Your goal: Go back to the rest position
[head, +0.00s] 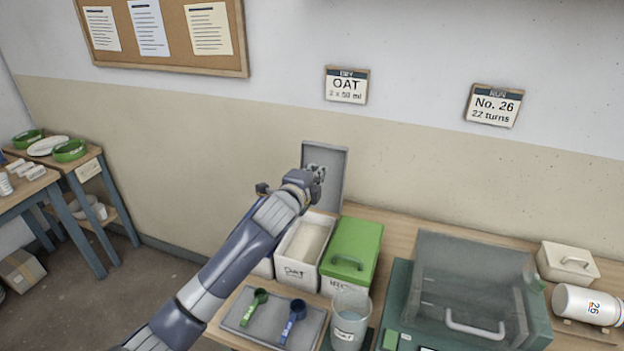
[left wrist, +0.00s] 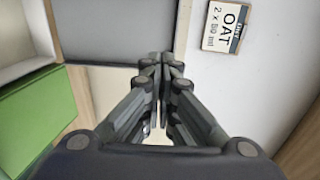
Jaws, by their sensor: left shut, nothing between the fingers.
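My left gripper (head: 316,176) is raised above the back of the table, in front of a raised grey lid (head: 335,190). In the left wrist view the left gripper (left wrist: 162,62) has its fingers together with nothing between them. Below it stands the open white OAT box (head: 296,270), with pale contents inside. The green-lidded box (head: 350,256) is beside it on the right and shows in the left wrist view (left wrist: 45,115). My right gripper is not in view.
A grey tray (head: 250,335) holds a green scoop (head: 255,304) and a blue scoop (head: 294,317). A clear cup (head: 349,325) stands beside it. A transparent-lidded case (head: 466,285), cream box (head: 568,264) and white bottle (head: 586,305) are right. A side table (head: 75,166) is left.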

